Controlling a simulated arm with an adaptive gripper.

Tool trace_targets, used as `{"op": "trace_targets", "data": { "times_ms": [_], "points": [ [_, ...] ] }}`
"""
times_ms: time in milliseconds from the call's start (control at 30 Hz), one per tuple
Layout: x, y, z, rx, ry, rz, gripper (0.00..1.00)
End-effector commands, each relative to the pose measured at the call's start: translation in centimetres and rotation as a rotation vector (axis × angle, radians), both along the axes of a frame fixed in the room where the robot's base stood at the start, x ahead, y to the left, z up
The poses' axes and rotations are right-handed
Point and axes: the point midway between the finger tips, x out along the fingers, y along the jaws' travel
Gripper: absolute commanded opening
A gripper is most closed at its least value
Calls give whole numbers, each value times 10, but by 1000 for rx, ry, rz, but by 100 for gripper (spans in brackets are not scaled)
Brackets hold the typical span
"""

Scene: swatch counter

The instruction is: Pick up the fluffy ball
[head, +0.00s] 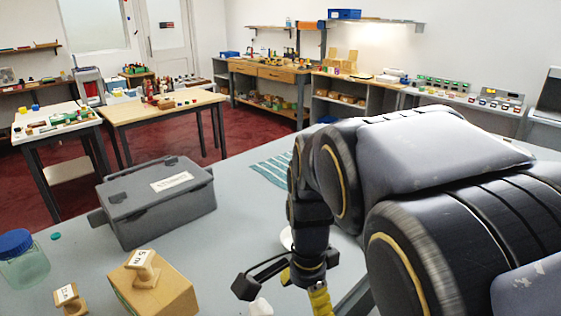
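I cannot make out a fluffy ball for certain in the head view. A small white thing (260,307) shows at the bottom edge, partly cut off, and I cannot tell what it is. My gripper (285,284) hangs over the grey counter (225,255) at the bottom middle, just above and right of that white thing. Its black linkage sticks out to the left and a yellow ribbed part points down. The fingertips are cut off or hidden, so what lies between them does not show.
A lidded grey box (155,205) stands left on the counter. A wooden block (150,288) with a labelled wooden piece, a small wooden stand (70,300) and a blue-lidded jar (22,260) are front left. A striped cloth (272,170) lies behind my arm. My arm hides the right side.

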Motion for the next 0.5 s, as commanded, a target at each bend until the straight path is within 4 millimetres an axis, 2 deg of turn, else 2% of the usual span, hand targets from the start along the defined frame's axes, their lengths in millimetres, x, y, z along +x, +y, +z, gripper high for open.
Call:
{"op": "trace_targets", "data": {
  "times_ms": [33, 100, 200, 300, 500],
  "points": [
    [16, 13, -9, -7, -4, -81, 82],
    [35, 30, -17, -6, -23, -197, 82],
    [53, 49, -28, -1, -37, -322, 82],
    [63, 61, -34, 4, -45, -396, 82],
    [65, 66, -51, 5, -43, -431, 82]
  ]
}}
